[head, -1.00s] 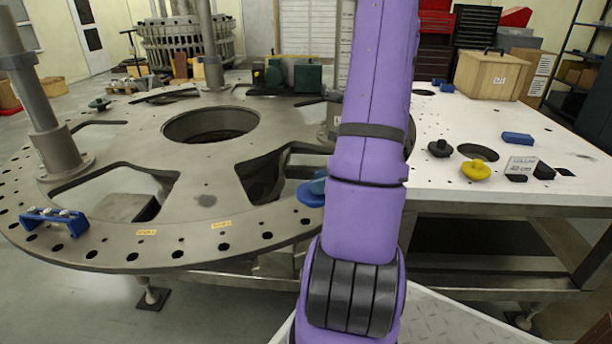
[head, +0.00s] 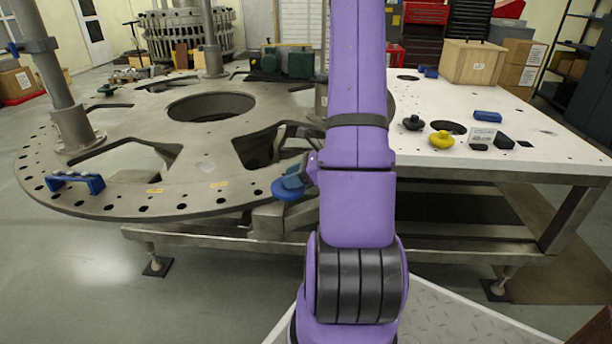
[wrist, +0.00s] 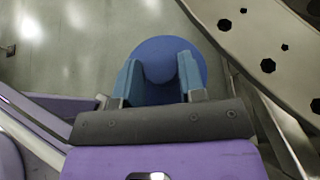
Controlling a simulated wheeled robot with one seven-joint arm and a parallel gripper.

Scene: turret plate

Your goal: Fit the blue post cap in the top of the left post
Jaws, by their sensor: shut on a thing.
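The blue post cap (head: 287,189) is a round disc held out to the left of my purple arm, near the front rim of the turret plate (head: 215,200). In the wrist view the cap (wrist: 202,58) shows as a blue disc with a knob between my two blue fingers. My gripper (wrist: 160,75) is shut on it; in the head view my gripper (head: 298,176) is partly hidden behind my arm. Below the cap in the wrist view is grey floor. The left post (head: 60,92) is a grey upright column on the plate's left side; its top is out of view.
A blue handle-like block (head: 75,181) lies on the plate's left rim. The white table (head: 540,150) at right bears a yellow cap (head: 442,139), a black cap (head: 412,123) and a blue block (head: 487,117). Another post (head: 212,50) stands farther back. Open floor lies in front of the plate.

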